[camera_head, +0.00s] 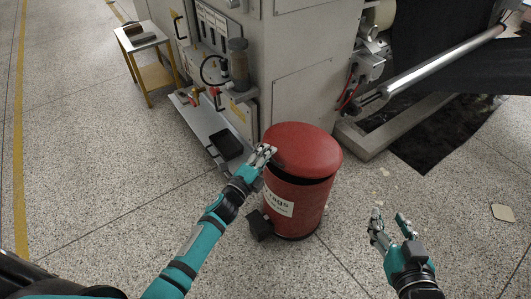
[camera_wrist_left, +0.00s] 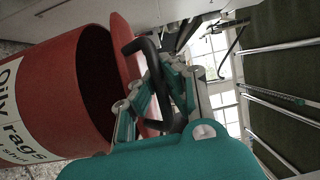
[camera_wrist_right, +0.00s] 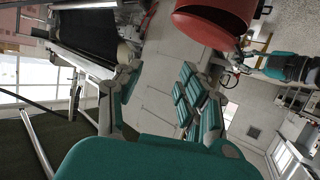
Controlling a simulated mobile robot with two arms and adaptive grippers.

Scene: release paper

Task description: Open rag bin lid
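The red rag bin (camera_head: 298,208) stands on the floor with a white "rags" label. Its red lid (camera_head: 303,148) is partly raised, with a dark gap under its front edge. In the left wrist view the bin (camera_wrist_left: 55,90) shows its dark inside beside the tilted lid (camera_wrist_left: 126,60). My left gripper (camera_head: 264,155) is at the lid's left edge. Its fingers close around the black lid handle (camera_wrist_left: 145,48); they partly hide the handle. My right gripper (camera_head: 390,222) is open and empty, right of the bin and apart from it.
A black pedal (camera_head: 259,225) sticks out at the bin's base. A large machine (camera_head: 305,75) with a roller (camera_head: 445,60) stands behind the bin. A small yellow-legged table (camera_head: 140,40) is at the far left. The floor in front is clear.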

